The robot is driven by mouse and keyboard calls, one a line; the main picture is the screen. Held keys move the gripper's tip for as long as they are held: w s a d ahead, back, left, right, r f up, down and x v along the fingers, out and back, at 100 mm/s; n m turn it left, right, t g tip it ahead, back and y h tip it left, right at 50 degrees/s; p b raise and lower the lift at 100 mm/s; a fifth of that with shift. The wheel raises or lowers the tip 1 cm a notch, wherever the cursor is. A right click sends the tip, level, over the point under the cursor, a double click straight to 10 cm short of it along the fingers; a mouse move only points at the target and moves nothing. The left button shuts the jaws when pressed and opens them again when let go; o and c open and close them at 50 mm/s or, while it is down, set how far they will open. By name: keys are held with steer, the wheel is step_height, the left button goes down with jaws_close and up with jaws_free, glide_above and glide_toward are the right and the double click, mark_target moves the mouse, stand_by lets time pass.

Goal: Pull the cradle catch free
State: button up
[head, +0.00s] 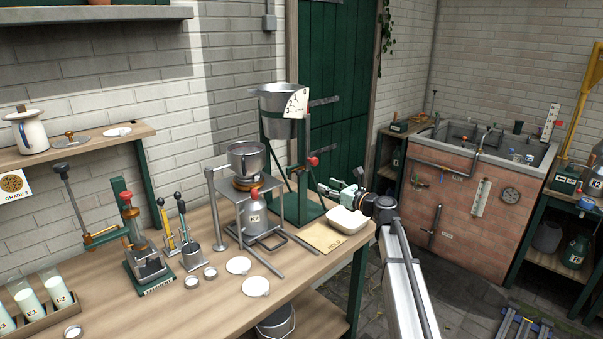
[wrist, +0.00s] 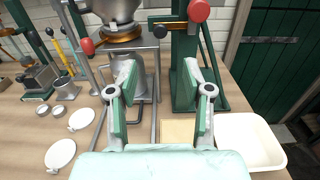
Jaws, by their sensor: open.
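A graduated metal bucket (head: 284,103) hangs in a green stand (head: 299,200) at the bench's back right. I cannot tell for certain which part is the cradle catch. My gripper (head: 334,189) is open and empty, in front of the green stand. In the wrist view its fingers (wrist: 162,75) are apart, below the nearer red knob and touching nothing visible.
A can marked K3 (head: 256,214) stands under the funnel in a metal frame left of the stand. A white tray (head: 347,221) and a tan card (head: 322,237) lie below my gripper. White discs (head: 238,265) lie at the front. A brick tank (head: 470,195) stands at right.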

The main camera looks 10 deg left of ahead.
mark_target(301, 174)
steer(key=p+x, duration=0.3)
steer(key=x, duration=1.1)
steer(key=shift+w+a+p, duration=0.25)
steer(key=shift+a+p, duration=0.1)
steer(key=shift+s, duration=0.1)
jaws_close()
